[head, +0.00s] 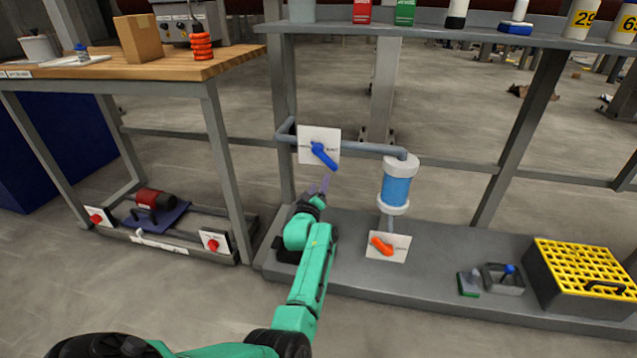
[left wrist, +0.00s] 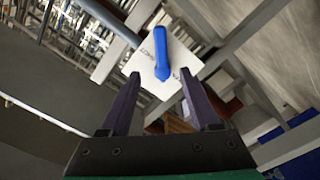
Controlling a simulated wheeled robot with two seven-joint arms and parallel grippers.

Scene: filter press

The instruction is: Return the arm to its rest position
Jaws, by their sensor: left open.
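My left arm reaches forward from the bottom of the head view, and its gripper (head: 319,186) is just below the blue valve handle (head: 324,155). The handle sits on a white label plate (head: 312,139) on the grey pipe and slants down to the right. In the left wrist view the two dark fingers (left wrist: 163,105) are apart with nothing between them. The blue handle (left wrist: 164,52) shows ahead of the fingertips, apart from them as far as I can tell. My right gripper is in neither view.
A blue filter cylinder (head: 396,190) stands right of the gripper, with an orange valve handle (head: 381,246) below it. A grey lower shelf (head: 345,278) runs underneath. A yellow-topped crate (head: 585,277) is at right. A wooden workbench (head: 120,72) stands at left. Floor in front is clear.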

